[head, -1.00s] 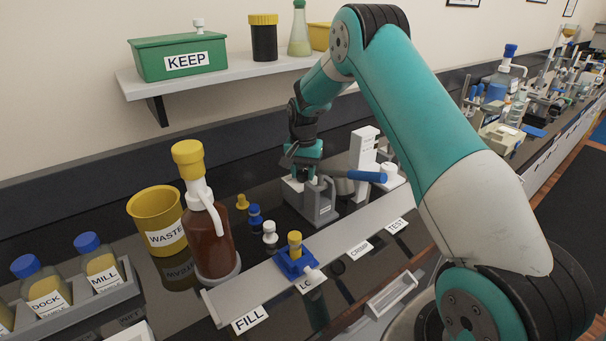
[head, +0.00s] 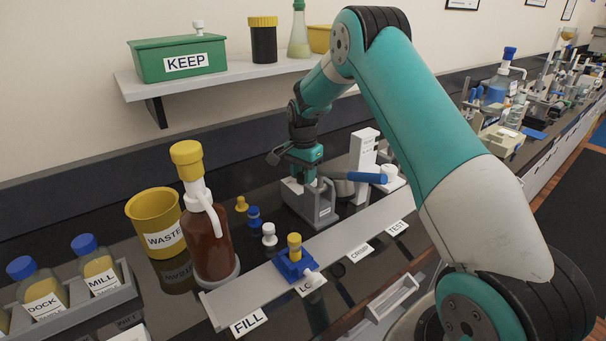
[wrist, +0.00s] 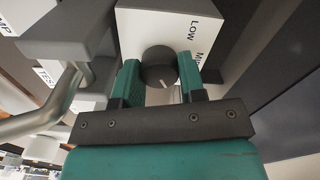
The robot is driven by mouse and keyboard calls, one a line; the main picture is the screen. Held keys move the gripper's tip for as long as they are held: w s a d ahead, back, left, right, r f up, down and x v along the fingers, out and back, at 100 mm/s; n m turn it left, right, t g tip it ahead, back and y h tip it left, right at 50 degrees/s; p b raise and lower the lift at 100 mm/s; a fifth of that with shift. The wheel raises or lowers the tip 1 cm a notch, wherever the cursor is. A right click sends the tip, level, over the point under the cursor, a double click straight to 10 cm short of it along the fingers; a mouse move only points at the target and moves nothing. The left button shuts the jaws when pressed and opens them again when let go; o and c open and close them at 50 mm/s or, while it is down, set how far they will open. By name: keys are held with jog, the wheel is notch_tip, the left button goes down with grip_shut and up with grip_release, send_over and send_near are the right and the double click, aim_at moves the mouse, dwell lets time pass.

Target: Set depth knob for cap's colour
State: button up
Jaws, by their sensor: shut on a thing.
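My gripper (wrist: 160,78) is shut on the dark round depth knob (wrist: 158,64), with one green finger on each side in the wrist view. A white mark on the knob points toward the bottom of the picture. The white face (wrist: 155,27) beside it reads "Low" and part of another word, likely "Mid"; the rest is hidden. In the head view my gripper (head: 304,176) is at the grey crimper (head: 318,206), which has a blue-ended lever (head: 367,177). A yellow-capped vial (head: 294,245) stands in a blue holder at LC.
A brown bottle (head: 211,240) and a yellow waste bin (head: 154,222) are farther left. A white column (head: 362,160) rises behind the lever.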

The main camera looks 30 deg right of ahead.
aim_at(303, 174)
jog(key=shift+r, duration=0.1)
jog(key=o, duration=0.9)
notch_tip(303, 174, up, 17)
jog(key=b, duration=0.2)
jog(key=shift+r+b, duration=0.2)
jog(key=shift+b, duration=0.2)
jog(key=s+a+r+n+y, duration=0.1)
jog(key=s+a+r+n, duration=0.2)
jog(key=s+a+n, duration=0.95)
jog(key=s+a+f+n+y, duration=0.1)
jog(key=s+a+n, duration=0.2)
jog(key=s, duration=0.5)
jog(key=s+a+f+n+y, duration=0.1)
jog(key=s+a+f+n, duration=0.1)
jog(key=s+a, duration=0.4)
jog(key=s+a+f+n+y, duration=0.1)
jog(key=s+a+n, duration=0.3)
jog(key=s, duration=0.5)
jog(key=shift+s+a+f, duration=0.15)
jog(key=shift+s+a, duration=0.2)
jog(key=shift+a, duration=0.15)
